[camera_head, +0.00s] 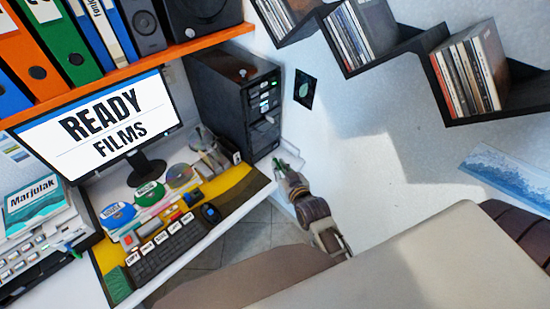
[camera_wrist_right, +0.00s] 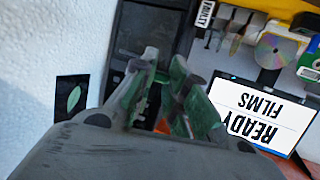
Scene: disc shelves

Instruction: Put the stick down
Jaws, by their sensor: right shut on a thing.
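My right gripper (camera_head: 284,168) is at the right end of the desk, close beside the black computer tower (camera_head: 245,100). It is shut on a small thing. The right wrist view shows its two green-padded fingers (camera_wrist_right: 164,65) close together, with the tower behind them. The stick is mostly hidden between the fingers, and I cannot make out its shape or colour. I cannot tell whether the fingers touch the tower. My left gripper is not in view.
The white desk (camera_head: 190,262) holds a monitor (camera_head: 100,128), a keyboard (camera_head: 165,252), a mouse (camera_head: 210,213) and discs (camera_head: 179,175). A label reading FAULTY (camera_wrist_right: 206,14) shows near several small items. Dark wall shelves (camera_head: 500,118) hold disc cases. An orange shelf (camera_head: 130,65) carries binders.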

